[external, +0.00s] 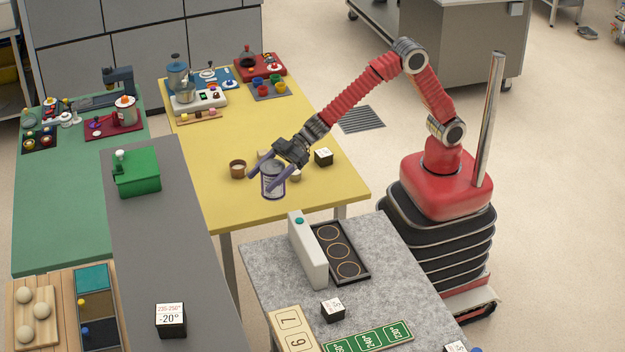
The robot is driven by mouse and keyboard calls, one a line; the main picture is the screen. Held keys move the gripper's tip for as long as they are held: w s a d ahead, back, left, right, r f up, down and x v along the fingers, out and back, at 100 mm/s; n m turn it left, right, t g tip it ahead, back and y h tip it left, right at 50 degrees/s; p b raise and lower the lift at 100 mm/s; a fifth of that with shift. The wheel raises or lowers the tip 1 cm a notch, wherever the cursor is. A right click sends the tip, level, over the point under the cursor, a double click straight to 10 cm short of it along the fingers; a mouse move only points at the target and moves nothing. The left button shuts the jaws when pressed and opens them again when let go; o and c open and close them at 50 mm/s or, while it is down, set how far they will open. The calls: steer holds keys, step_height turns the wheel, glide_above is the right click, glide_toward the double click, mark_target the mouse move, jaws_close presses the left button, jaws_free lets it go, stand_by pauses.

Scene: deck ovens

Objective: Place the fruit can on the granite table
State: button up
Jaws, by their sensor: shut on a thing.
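My gripper (267,171) is shut on the fruit can (273,187), a grey cylinder with a pale label. It holds the can upright near the front edge of the yellow table (220,195); I cannot tell how high above the surface. The fingers cover part of the can's upper side. The granite table (262,268), grey and speckled, stands in front of the yellow table, below and right of the can in the picture.
On the granite table are a white upright block (307,255), a black tray with three rings (348,265), a small black-and-white cube (332,310), a number board (291,328) and a green sign (370,338). A brown cup (238,170) stands beside the can.

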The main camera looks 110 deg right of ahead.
steer(key=s+a+n+g+y, duration=0.15)
steer(key=s+a, duration=0.25)
steer(key=a, duration=0.6)
steer(key=s+a+n+g+y, duration=0.1)
steer(key=s+a+n+y, duration=0.3)
steer(key=a, duration=0.6)
steer(key=s+a+n+g+y, duration=0.15)
steer(key=s+a, duration=0.35)
steer(key=a, duration=0.6)
steer(key=s+a+n+g+y, duration=0.1)
steer(key=s+a+n+g, duration=0.35)
steer(key=s+a, duration=1.25)
steer(key=shift+m+g, duration=0.35)
steer(key=shift+g, duration=0.1)
steer(key=f, duration=0.5)
steer(key=shift+s+d+f, duration=0.1)
steer(key=shift+s+d, duration=0.2)
steer(key=shift+d, duration=0.05)
steer(key=shift+f, duration=0.1)
step_height(320, 180, down, 6)
steer(key=shift+f, duration=1.9)
